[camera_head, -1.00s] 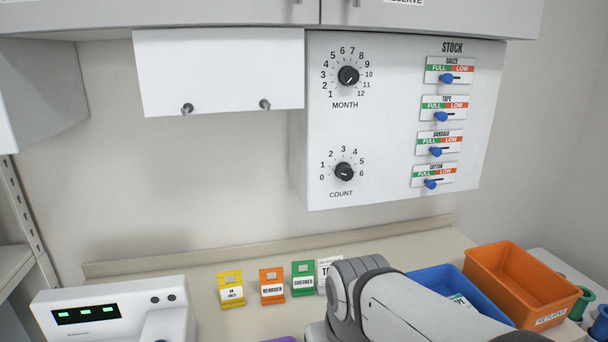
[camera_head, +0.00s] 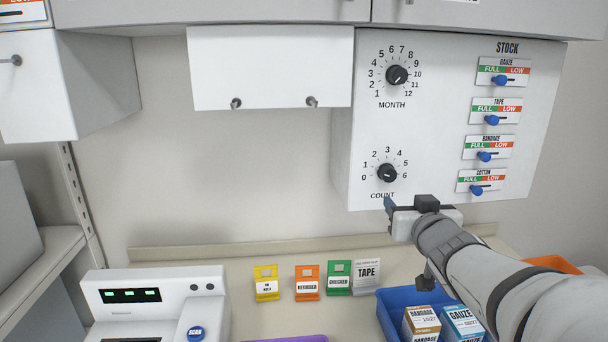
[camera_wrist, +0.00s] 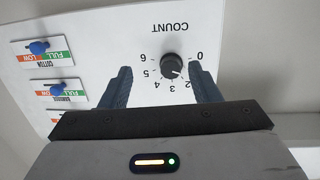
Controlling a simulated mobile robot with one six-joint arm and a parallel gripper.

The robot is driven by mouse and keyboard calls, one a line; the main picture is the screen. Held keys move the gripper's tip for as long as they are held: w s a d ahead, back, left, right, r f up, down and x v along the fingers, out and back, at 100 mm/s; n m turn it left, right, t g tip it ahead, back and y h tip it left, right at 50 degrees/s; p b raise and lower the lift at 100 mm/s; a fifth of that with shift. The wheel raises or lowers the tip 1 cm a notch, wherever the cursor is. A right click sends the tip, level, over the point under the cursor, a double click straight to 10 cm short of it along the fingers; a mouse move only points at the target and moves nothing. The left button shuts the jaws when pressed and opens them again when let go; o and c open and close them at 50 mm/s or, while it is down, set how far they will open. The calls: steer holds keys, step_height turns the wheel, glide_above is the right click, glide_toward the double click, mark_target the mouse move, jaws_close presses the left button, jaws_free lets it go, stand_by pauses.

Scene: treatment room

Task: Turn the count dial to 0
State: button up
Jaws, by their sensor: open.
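The count dial (camera_head: 387,173) is a round black knob low on the white wall panel (camera_head: 440,140), with numbers 0 to 6 in an arc above it. In the wrist view the dial (camera_wrist: 171,65) appears upside down between my fingertips, a little beyond them. There a pale mark on the knob seems to point toward 1 or 2; the head view is too small to confirm it. My gripper (camera_head: 391,205) is open and empty, just below the dial in the head view, near the COUNT label. In the wrist view my gripper (camera_wrist: 162,84) shows two dark blue fingers spread apart.
A month dial (camera_head: 397,75) sits above. Stock sliders with blue knobs (camera_head: 484,156) line the panel's right side. A white cabinet (camera_head: 270,70) hangs to its left. Below are a blue bin (camera_head: 388,318) with boxes, coloured tags (camera_head: 307,283) and a scanner (camera_head: 150,303).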

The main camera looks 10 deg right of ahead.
mark_target(391, 178)
steer(key=shift+n+t+y, duration=0.5)
steer(key=shift+t+y, duration=0.1)
steer(key=shift+y, duration=0.3)
steer(key=w, duration=0.2)
steer(key=w+r, duration=0.1)
steer(key=w, duration=0.2)
steer(key=w+r, duration=0.1)
steer(key=w, duration=0.2)
steer(key=shift+a+r, duration=0.1)
steer(key=shift+a, duration=0.2)
steer(key=shift+c, duration=0.6)
steer(key=c, duration=0.9)
steer(key=shift+o, duration=0.2)
